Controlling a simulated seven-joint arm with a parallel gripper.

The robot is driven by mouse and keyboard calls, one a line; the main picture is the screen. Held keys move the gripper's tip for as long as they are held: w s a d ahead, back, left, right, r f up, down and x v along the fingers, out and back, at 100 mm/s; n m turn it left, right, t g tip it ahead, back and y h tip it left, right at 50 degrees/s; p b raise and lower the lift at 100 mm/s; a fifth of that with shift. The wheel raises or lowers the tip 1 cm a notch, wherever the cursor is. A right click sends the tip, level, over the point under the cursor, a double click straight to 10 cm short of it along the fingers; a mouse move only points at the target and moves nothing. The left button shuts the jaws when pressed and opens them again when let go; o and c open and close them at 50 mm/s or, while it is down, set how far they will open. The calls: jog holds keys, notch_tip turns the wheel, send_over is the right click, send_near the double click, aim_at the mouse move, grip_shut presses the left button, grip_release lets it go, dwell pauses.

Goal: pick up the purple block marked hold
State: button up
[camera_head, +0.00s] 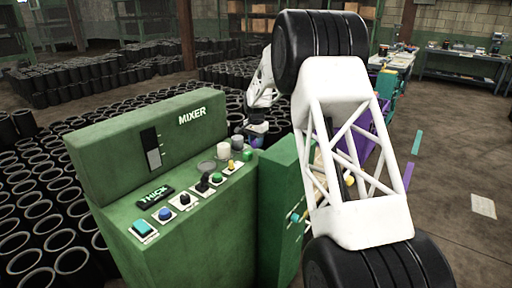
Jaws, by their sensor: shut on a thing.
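I can read no "hold" marking. A large purple surface (381,127) shows behind my arm's white frame, partly hidden by it.
The console top bears a teal button (144,228), a blue button (165,214), a black switch (202,184) and a green button (247,155). Many black sleeves (70,260) stand on the floor at left and behind. A cluttered bench (465,62) stands back right. Floor at right is mostly clear.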

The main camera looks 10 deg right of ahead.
jog(key=shift+r, duration=3.45)
send_over(207, 166)
jog(key=shift+s+r, duration=0.15)
jog(key=shift+r, duration=0.2)
jog(key=shift+f, duration=2.5)
jog(key=shift+f, duration=0.1)
jog(key=shift+f, duration=2.4)
